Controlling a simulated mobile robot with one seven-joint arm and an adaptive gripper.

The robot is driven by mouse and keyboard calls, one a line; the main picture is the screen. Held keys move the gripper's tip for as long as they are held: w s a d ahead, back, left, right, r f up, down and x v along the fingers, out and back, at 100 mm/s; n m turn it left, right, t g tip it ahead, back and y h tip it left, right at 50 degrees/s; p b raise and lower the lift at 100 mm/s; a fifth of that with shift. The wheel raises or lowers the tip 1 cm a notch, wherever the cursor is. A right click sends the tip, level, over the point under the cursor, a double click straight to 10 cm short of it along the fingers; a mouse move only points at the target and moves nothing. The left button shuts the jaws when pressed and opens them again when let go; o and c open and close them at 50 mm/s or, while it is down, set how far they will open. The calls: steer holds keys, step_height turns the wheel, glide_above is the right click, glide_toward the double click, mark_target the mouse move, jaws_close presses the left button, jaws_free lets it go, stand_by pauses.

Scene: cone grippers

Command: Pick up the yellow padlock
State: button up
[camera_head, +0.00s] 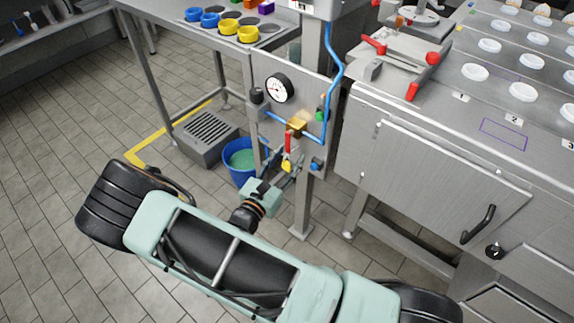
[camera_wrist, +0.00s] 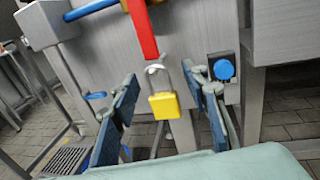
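The yellow padlock (camera_wrist: 165,105) hangs by its silver shackle below a red lever handle (camera_wrist: 141,28) in the wrist view. In the head view the padlock (camera_head: 287,166) shows small, under the red lever on the valve panel. My gripper (camera_wrist: 168,103) is open, with one blue-padded finger on each side of the padlock. Gaps show between the padlock and both fingers. In the head view my gripper (camera_head: 286,178) is just below and in front of the padlock, its fingers partly hidden by my wrist.
A blue knob (camera_wrist: 225,68) is right of the padlock, close to the right finger. Blue pipes and a pressure gauge (camera_head: 280,88) are on the panel above. A steel cabinet (camera_head: 430,180) is on the right.

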jaws_close()
steer(key=shift+r, duration=0.15)
stand_by(0.5)
